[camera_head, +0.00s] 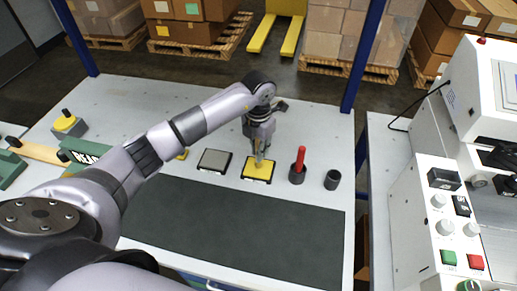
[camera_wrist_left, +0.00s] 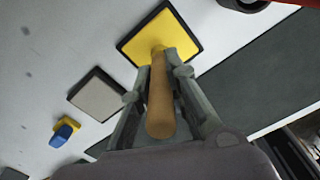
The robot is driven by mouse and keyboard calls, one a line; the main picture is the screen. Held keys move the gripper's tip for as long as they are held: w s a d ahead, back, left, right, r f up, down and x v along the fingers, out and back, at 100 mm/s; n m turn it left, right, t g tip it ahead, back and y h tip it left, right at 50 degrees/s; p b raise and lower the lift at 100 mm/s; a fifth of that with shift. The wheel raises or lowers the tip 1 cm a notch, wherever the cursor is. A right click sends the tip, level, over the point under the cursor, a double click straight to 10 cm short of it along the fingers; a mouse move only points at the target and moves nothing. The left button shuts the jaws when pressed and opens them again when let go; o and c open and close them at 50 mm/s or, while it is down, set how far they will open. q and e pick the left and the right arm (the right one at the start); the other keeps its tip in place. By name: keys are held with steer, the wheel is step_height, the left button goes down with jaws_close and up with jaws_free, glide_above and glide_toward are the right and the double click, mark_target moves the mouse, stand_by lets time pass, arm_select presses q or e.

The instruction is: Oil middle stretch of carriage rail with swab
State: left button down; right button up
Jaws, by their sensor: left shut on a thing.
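My left gripper (camera_head: 260,152) is over the yellow pad (camera_head: 252,174) in a black tray on the table. In the left wrist view its fingers (camera_wrist_left: 158,84) are shut around the tan, wooden-looking handle (camera_wrist_left: 160,108) of the swab. The handle's far end meets the yellow pad (camera_wrist_left: 188,38) in that view; the swab's head is hidden, and I cannot tell whether it touches the pad. I cannot make out the carriage rail in either view. My right gripper is not in view.
A grey pad (camera_head: 214,160) lies left of the yellow one. A dark holder with a red stick (camera_head: 300,160) and a dark cup (camera_head: 332,180) stand to the right. A dark mat (camera_head: 235,220) lies bare in front. A machine with a control panel (camera_head: 455,215) stands at right.

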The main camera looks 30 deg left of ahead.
arm_select(q)
steer(key=shift+f+b, duration=0.4)
steer(key=shift+f, duration=0.15)
stand_by(1.2)
steer(key=shift+r+p, duration=0.65)
steer(key=shift+r, duration=0.3)
steer(key=shift+r+p, duration=1.55)
steer(key=shift+r, duration=1.1)
